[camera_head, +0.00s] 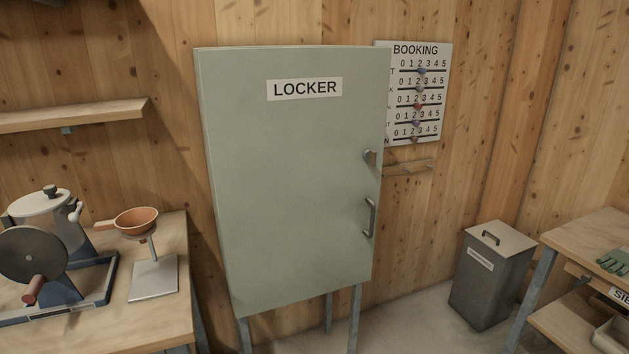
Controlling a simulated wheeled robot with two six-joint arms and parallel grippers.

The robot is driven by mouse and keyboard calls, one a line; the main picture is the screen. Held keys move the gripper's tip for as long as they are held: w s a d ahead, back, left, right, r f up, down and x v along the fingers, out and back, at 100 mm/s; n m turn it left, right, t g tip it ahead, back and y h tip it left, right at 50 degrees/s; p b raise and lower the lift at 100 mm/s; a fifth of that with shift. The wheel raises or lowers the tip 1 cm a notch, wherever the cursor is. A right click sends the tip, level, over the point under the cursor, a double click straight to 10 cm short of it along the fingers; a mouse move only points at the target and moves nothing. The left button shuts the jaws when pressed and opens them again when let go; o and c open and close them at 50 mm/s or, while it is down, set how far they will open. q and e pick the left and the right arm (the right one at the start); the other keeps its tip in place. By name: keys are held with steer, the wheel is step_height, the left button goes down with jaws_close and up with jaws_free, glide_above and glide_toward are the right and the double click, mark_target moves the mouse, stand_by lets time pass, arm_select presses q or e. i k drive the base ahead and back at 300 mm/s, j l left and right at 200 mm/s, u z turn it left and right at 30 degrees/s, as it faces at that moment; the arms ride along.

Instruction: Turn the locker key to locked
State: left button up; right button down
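The locker (290,190) is a grey-green cabinet on legs in the middle of the head view, with a white LOCKER label (305,89) near its top. Its door looks shut. A small grey key or knob (369,156) sticks out near the door's right edge, above a dark vertical bar handle (370,218). The key is too small to tell which way it is turned. Neither of my grippers shows in the view.
At the left, a wooden table (165,300) holds a mixer with a crank wheel (32,255) and an orange bowl (136,222) on a stand. A wall shelf (70,116) is above. A BOOKING board (417,95), a grey bin (490,280) and another wooden table (590,240) are at the right.

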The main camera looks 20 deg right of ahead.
mark_target(368, 155)
steer(key=l+z, duration=0.15)
steer(key=l, duration=1.4)
